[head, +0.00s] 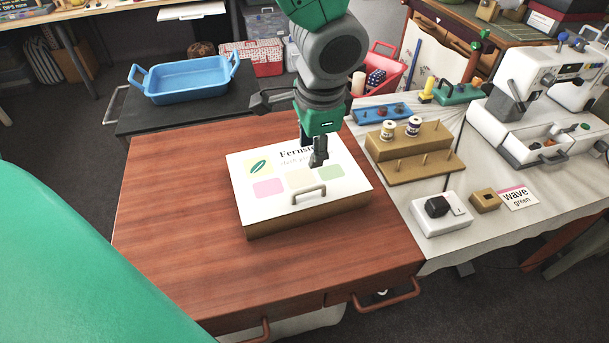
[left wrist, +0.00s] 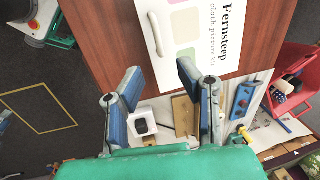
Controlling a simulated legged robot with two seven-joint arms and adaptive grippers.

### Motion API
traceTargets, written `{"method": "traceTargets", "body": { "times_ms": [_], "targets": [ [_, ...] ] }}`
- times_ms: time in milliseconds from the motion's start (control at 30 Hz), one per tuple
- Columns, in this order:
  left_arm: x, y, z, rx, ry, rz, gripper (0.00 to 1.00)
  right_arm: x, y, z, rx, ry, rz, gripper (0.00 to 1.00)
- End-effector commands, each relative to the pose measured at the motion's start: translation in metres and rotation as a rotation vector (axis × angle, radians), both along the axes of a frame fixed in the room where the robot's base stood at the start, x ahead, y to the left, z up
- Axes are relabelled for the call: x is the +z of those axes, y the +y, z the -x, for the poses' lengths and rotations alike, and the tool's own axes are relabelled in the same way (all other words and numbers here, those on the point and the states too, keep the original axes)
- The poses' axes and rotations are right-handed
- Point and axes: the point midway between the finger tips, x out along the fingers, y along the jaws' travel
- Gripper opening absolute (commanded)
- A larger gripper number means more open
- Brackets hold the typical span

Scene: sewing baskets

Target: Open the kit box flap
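The kit box (head: 345,183) has a white lid, brown sides and a "Fernsteep" label, and rests shut on the brown wooden table. A beige handle (head: 308,194) is on its lid near the front edge. In the left wrist view, the lid (left wrist: 211,55) and its handle (left wrist: 155,35) lie beyond the fingers. My left gripper (head: 316,155) is over the lid, behind the handle, and hides part of the label. In the left wrist view this gripper (left wrist: 158,74) is open, with nothing between its fingers. My right gripper is out of view.
A blue basket (head: 188,79) stands on a dark surface behind the table (head: 170,215). On the right, a pale table holds a wooden spool rack (head: 420,165), a small white box (head: 438,222) and a sewing machine (head: 545,85). The brown table is clear left of the box.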

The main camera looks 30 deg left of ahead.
Motion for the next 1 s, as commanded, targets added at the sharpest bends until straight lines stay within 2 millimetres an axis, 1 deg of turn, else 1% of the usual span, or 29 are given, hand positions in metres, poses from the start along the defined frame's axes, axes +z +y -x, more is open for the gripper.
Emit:
{"method": "traceTargets", "body": {
  "times_ms": [33, 100, 300, 400, 500, 600, 700, 867, 1000],
  "targets": [
    [-0.010, 0.001, 0.000, 0.000, 0.005, -0.002, 0.31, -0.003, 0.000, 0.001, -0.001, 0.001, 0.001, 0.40],
    [-0.024, 0.003, -0.001, 0.000, 0.004, -0.001, 0.31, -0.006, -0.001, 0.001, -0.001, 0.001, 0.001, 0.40],
    [-0.071, 0.018, -0.007, -0.001, 0.008, 0.007, 0.31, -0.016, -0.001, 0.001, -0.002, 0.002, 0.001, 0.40],
    [-0.091, 0.025, -0.010, 0.001, 0.007, 0.011, 0.31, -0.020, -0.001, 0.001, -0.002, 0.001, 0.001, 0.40],
    [-0.107, 0.028, -0.011, 0.000, 0.004, 0.013, 0.31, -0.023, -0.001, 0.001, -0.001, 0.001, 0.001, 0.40],
    [-0.118, 0.027, -0.012, 0.000, 0.004, 0.011, 0.31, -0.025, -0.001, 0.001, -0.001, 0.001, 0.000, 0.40],
    [-0.124, 0.025, -0.014, 0.001, 0.003, 0.008, 0.31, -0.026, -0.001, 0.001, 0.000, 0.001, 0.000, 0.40],
    [-0.127, 0.022, -0.015, -0.001, 0.001, 0.004, 0.31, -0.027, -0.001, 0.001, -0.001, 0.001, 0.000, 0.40],
    [-0.127, 0.023, -0.015, -0.001, 0.001, 0.006, 0.31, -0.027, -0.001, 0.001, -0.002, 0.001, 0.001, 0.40]
  ]
}}
